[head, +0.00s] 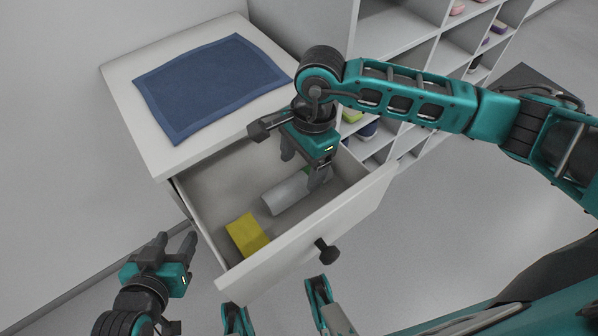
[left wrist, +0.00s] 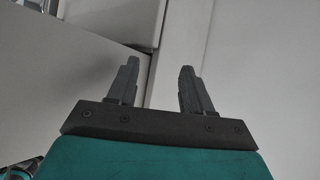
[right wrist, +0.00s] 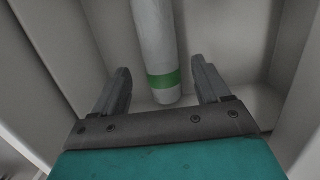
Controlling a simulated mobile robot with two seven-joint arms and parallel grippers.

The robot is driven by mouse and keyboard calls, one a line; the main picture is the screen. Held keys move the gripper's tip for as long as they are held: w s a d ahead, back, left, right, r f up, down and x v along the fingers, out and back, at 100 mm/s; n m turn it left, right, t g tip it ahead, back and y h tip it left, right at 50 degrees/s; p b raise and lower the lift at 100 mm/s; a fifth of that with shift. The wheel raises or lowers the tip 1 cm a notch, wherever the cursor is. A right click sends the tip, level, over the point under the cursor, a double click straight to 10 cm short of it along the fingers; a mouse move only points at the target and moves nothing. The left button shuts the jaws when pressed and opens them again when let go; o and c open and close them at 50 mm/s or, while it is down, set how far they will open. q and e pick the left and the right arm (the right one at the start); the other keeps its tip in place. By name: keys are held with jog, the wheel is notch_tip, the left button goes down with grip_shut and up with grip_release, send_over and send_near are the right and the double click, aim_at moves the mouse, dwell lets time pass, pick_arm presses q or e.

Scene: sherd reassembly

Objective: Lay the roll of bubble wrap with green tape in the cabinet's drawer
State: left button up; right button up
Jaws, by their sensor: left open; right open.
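The roll of bubble wrap (head: 285,195) lies on the floor of the cabinet's open drawer (head: 215,190), beside a yellow block. Its green tape band (right wrist: 163,80) shows clearly in the right wrist view, near one end of the pale roll (right wrist: 154,35). My right gripper (head: 303,168) is open above the taped end and partly hides it in the head view. In the right wrist view, its fingers (right wrist: 160,75) are spread on either side of the roll, with gaps showing. My left gripper (head: 176,240) is open and empty, outside the drawer to the left.
The yellow block (head: 247,234) sits near the drawer's front left corner. A blue cloth (head: 210,85) lies on the cabinet top (head: 125,75). The drawer's front has a dark knob (head: 327,251). Shelves with small items (head: 410,60) stand behind my right arm. Open floor lies to the right.

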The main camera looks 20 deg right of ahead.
aim_at(306, 176)
notch_tip(306, 176, up, 7)
jog(key=d, duration=0.1)
jog(key=shift+w+p, duration=0.15)
jog(key=shift+p, duration=0.3)
